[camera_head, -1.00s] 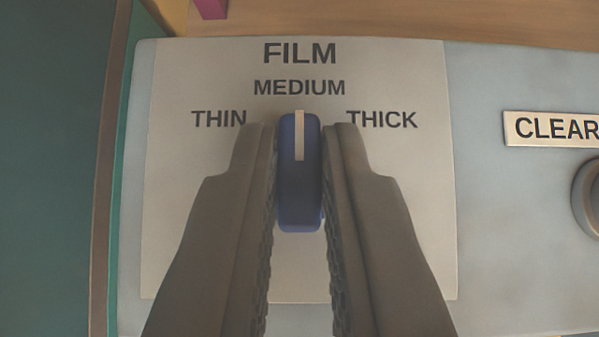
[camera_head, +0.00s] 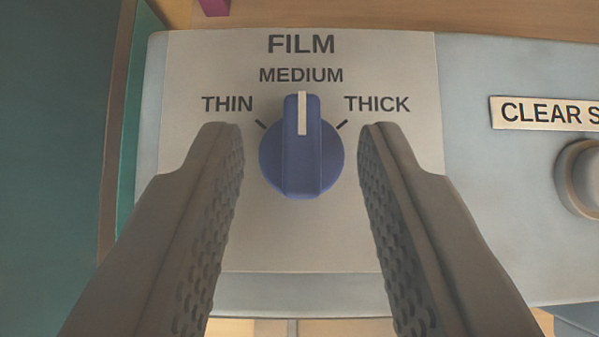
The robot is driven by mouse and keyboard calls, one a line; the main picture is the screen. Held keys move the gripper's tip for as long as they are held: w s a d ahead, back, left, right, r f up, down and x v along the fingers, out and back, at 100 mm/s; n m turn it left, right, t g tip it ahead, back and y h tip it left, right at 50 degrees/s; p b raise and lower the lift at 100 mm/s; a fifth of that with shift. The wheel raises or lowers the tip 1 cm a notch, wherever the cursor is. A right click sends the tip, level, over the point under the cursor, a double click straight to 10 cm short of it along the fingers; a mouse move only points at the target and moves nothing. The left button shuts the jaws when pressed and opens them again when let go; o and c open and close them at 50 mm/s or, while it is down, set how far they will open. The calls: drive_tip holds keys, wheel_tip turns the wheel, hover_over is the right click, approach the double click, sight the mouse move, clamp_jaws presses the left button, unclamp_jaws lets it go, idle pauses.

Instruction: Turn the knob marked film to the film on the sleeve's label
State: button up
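The blue film knob (camera_head: 302,150) sits on a pale panel plate (camera_head: 400,220) in the camera_head view. The plate reads FILM at the top, with THIN at upper left, MEDIUM above the knob and THICK at upper right. The knob's white pointer line stands upright, toward MEDIUM. My gripper (camera_head: 299,135) is open, with one finger on each side of the knob and a clear gap between each finger and the knob. The sleeve and its label are not in view.
A CLEAR label (camera_head: 545,113), its further text cut off, is on the panel at right. A round grey button or knob (camera_head: 582,178) sits below it. A dark green surface (camera_head: 55,130) is at the left. A small magenta piece (camera_head: 215,7) shows at the top.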

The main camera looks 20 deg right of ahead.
drive_tip(key=v, duration=1.6)
